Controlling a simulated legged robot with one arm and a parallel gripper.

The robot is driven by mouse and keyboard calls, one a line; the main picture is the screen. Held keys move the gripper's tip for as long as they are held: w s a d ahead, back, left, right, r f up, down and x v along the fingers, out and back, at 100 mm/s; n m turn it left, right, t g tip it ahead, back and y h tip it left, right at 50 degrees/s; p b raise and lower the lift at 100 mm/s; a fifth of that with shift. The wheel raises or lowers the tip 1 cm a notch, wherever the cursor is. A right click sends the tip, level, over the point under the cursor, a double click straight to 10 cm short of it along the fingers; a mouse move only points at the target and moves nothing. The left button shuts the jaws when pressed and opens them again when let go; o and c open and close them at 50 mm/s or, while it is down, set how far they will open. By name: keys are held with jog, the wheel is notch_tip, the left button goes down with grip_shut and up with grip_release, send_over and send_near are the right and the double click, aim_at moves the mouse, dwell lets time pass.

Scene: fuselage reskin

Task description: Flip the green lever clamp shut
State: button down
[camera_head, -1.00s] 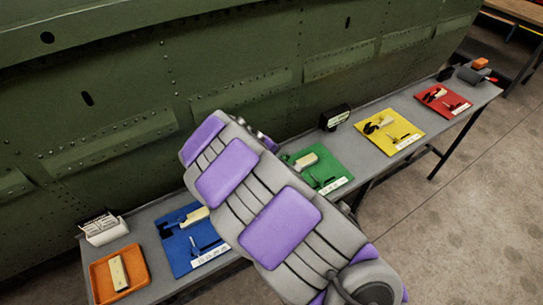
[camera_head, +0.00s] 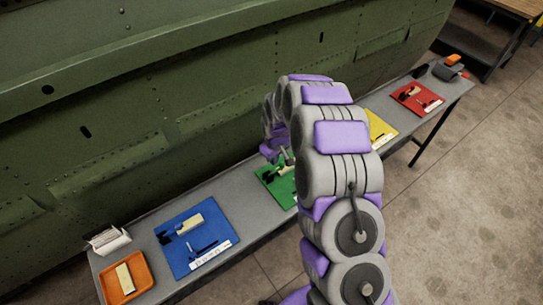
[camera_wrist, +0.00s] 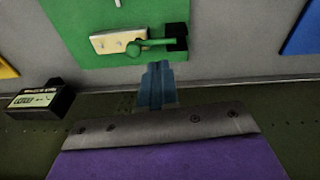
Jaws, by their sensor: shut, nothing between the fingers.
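The green lever clamp (camera_wrist: 160,43) is on the green board (camera_wrist: 95,55) in the wrist view. Its green lever runs from a dark base at the right toward a pale block (camera_wrist: 118,40), ending in a rounded part over the block's right end. I cannot tell how far the lever is raised. My gripper (camera_wrist: 156,72) is shut and empty, its blue fingertips just below the lever in the picture; contact is not clear. In the head view, the green board (camera_head: 267,174) is partly hidden by my arm, and the gripper (camera_head: 288,158) is small above it.
A blue board (camera_head: 180,257), a yellow board (camera_head: 378,128) and a red board (camera_head: 420,106) lie along the grey bench (camera_head: 236,195). An orange tray (camera_head: 143,279) is at the left end. The green fuselage wall (camera_head: 180,90) rises behind. A black box (camera_wrist: 42,103) stands near the green board.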

jog(key=shift+s+a+r, duration=0.1)
jog(key=shift+a+r, duration=0.1)
jog(key=shift+r, duration=0.6)
jog(key=w+d+r+p, duration=0.1)
jog(key=w+d+r, duration=0.1)
jog(key=d+r, duration=0.5)
notch_tip(320, 180, up, 4)
jog(key=shift+w+f, duration=0.1)
jog(key=shift+w, duration=0.25)
jog(key=shift+d, duration=0.2)
